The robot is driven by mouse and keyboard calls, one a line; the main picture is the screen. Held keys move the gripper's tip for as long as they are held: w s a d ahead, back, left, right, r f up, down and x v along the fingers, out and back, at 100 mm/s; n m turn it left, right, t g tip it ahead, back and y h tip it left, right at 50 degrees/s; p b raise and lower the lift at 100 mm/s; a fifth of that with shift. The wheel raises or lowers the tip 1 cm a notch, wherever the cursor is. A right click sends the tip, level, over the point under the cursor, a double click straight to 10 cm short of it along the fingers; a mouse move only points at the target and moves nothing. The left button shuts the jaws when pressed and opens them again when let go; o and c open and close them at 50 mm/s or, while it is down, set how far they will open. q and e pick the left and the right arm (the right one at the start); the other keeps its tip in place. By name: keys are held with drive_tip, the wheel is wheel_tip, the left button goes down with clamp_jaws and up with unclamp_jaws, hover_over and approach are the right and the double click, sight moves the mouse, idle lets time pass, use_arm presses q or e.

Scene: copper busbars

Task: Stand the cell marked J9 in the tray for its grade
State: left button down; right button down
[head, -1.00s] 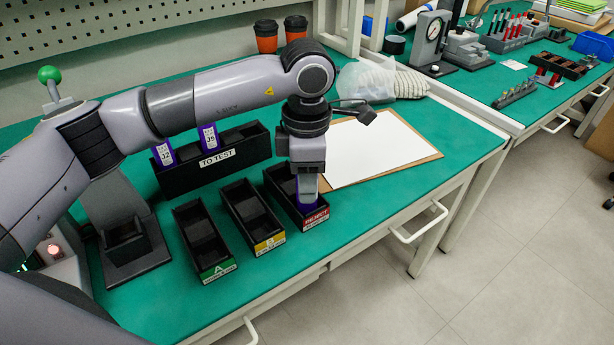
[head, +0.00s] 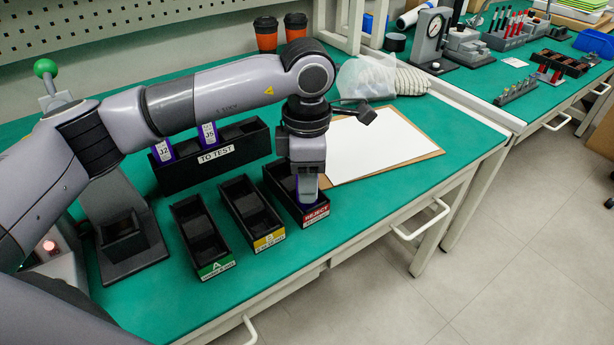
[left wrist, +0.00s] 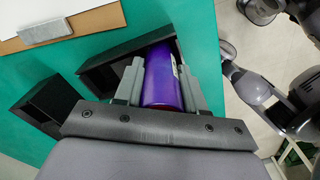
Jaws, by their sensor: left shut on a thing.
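My left gripper (head: 307,192) points down into the reject tray (head: 316,216), a black tray with a red label. It is shut on a purple cell (left wrist: 160,80), which is between its fingers inside that tray in the left wrist view. The cell's mark cannot be read, and whether it touches the tray floor cannot be told. The tray labelled A in green (head: 190,225) and the tray with a yellow label (head: 240,200) look empty. Cells marked J2 (head: 162,152) and J5 (head: 208,134) stand in the TO TEST rack (head: 190,174). My right gripper is out of view.
A clipboard with white paper (head: 375,145) lies right of the reject tray. A tester with a green-knobbed lever (head: 45,68) stands at left. Two cups (head: 266,35) and a clear bag (head: 365,78) are behind. The bench's front edge is close to the trays.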

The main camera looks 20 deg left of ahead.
use_arm(q)
drive_tip(key=c, duration=0.6)
unclamp_jaws()
drive_tip(key=shift+r+p, duration=1.9)
drive_tip(key=shift+r, duration=1.15)
